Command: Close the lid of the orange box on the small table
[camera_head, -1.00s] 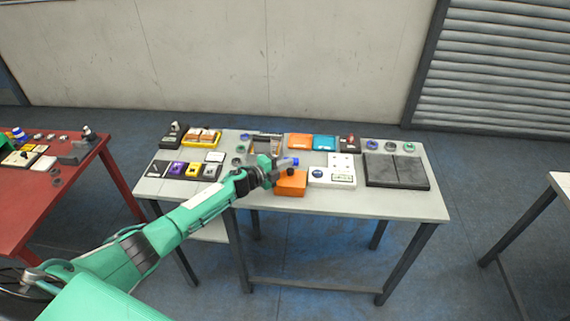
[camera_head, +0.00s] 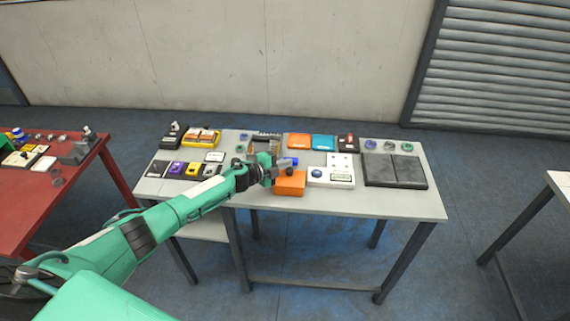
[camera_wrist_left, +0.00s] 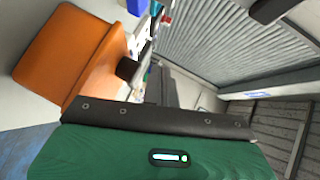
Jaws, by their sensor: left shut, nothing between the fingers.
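The orange box (camera_head: 290,184) stands near the front edge of the small grey table (camera_head: 370,205). Its top looks flat and its lid appears to be down, though I cannot tell whether it is fully closed. The orange box also fills the upper left of the left wrist view (camera_wrist_left: 60,50). My left gripper (camera_head: 280,173) is shut and empty, right at the box's upper left side. Its dark fingertip (camera_wrist_left: 128,69) shows close beside the box; I cannot tell whether they touch. My right gripper is not in view.
A blue object (camera_head: 290,161) sits just behind the box. A white panel with a blue button (camera_head: 330,177) stands close on its right, and dark plates (camera_head: 395,170) lie farther right. Colored devices (camera_head: 185,169) line the left side. A red table (camera_head: 40,200) stands at left.

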